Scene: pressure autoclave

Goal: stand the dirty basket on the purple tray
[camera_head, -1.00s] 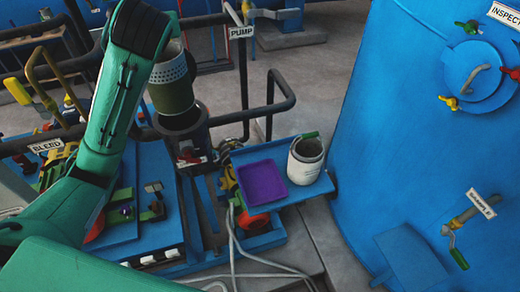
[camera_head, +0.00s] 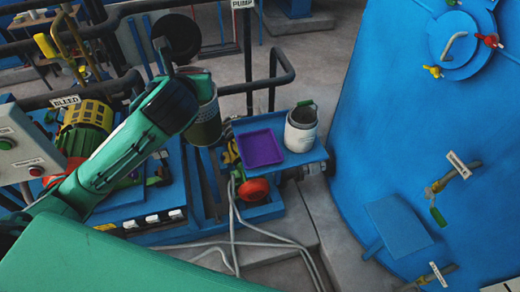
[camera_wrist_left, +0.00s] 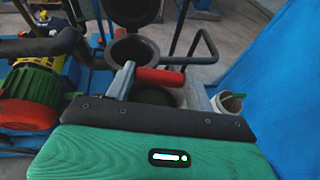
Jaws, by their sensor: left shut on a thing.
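The dirty basket (camera_head: 207,125) is an olive-grey cylinder with a pale perforated upper band. It hangs upright under my left gripper, just left of the purple tray in the head view. My arm hides part of its top. In the left wrist view my left gripper (camera_wrist_left: 158,77) is shut on the basket's red handle (camera_wrist_left: 165,76), and the dark inside of the basket shows below. The purple tray (camera_head: 261,148) is a flat square and looks empty. It lies on a blue shelf (camera_head: 290,163). My right gripper is not in view.
A white canister (camera_head: 300,130) with a green handle stands on the shelf, right of the tray. A dark open vessel (camera_wrist_left: 135,50) is behind the basket in the wrist view. Dark rails (camera_head: 278,75) run behind the shelf. A big blue tank (camera_head: 420,130) stands to the right.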

